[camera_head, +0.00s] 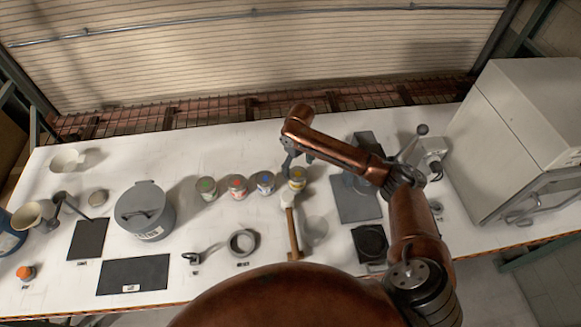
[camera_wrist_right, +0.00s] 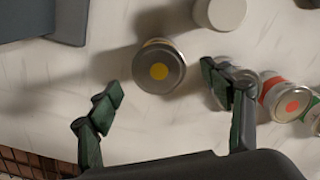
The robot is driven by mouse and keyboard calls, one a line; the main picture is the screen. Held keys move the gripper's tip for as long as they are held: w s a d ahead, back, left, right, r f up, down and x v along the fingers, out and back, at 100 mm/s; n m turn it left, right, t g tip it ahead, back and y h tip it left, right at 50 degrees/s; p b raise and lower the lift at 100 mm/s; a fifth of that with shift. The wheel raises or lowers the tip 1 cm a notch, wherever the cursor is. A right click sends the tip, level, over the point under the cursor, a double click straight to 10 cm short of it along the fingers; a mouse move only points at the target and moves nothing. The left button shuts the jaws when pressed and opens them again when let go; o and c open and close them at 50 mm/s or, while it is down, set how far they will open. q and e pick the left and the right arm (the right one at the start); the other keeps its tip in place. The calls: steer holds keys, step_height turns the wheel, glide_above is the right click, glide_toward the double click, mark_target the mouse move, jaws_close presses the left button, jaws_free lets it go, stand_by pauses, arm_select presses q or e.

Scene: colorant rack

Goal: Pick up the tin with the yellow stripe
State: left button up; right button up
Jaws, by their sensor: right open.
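The tin with the yellow stripe (camera_head: 298,180) stands at the right end of a row of tins on the white table. In the right wrist view its round grey lid with a yellow dot (camera_wrist_right: 160,70) shows, with a bit of yellow on its side. My right gripper (camera_head: 297,158) is open and empty at the far side of this tin. In the wrist view the tin lies ahead of and between the two spread fingers (camera_wrist_right: 163,90), apart from both. My left gripper is not in view.
Tins with blue (camera_head: 265,183), red (camera_head: 237,187) and green (camera_head: 206,188) marks stand left of it. A mallet (camera_head: 292,230) lies close in front. A grey pot (camera_head: 145,210) stands left and a dark mat (camera_head: 352,203) lies right. A white cabinet (camera_head: 525,130) stands far right.

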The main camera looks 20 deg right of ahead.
mark_target(298, 174)
steer(key=shift+w+f, duration=0.2)
steer(key=shift+s+f, duration=0.1)
steer(key=shift+f, duration=0.2)
steer(key=shift+s+f, duration=0.35)
steer(key=shift+f, duration=0.3)
steer(key=f, duration=0.1)
steer(key=w+f+p, duration=0.1)
steer(key=shift+d+f, duration=0.1)
steer(key=shift+f, duration=1.45)
steer(key=c, duration=0.9)
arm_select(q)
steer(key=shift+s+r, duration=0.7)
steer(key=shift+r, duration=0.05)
arm_select(e)
steer(key=c, duration=1)
